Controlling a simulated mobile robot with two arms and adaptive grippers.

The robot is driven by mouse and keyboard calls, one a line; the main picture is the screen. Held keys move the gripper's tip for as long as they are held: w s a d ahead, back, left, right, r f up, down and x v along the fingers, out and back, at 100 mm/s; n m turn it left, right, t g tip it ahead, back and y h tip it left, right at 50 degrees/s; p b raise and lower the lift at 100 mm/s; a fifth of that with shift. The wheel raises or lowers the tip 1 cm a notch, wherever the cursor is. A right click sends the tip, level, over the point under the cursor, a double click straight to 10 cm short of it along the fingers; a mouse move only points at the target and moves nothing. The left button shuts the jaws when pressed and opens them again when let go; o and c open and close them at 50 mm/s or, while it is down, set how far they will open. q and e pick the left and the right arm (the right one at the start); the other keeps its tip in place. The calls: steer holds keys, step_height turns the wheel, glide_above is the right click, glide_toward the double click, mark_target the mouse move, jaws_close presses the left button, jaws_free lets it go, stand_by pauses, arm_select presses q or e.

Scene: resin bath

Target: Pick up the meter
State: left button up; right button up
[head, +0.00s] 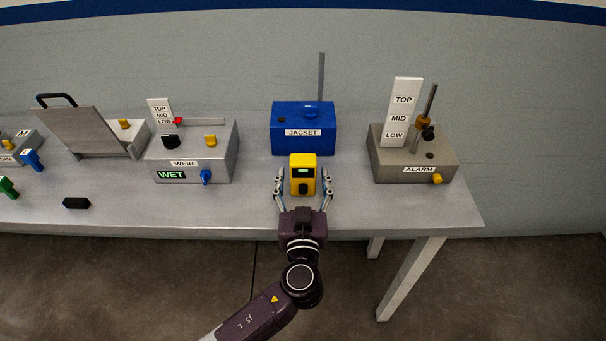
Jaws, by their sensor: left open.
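The meter (303,173) is a small yellow device with a dark face and a lit green display. It stands on the table in front of the blue JACKET box. My left gripper (303,190) is open, with one finger on each side of the meter. A small gap seems to show between the fingers and the meter's sides; I cannot tell whether either touches. My right gripper is not in view.
The blue JACKET box (304,137) stands close behind the meter. The grey ALARM box (412,163) is to the right, the WEIR box (192,160) to the left. A black block (76,203) lies near the front edge of the table (240,214).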

mark_target(303, 157)
arm_select(q)
steer(key=shift+w, duration=0.25)
steer(key=shift+c, duration=0.5)
steer(key=c, duration=1.3)
steer(key=shift+r, duration=0.15)
step_height(303, 157, up, 9)
steer(key=shift+f, duration=4.45)
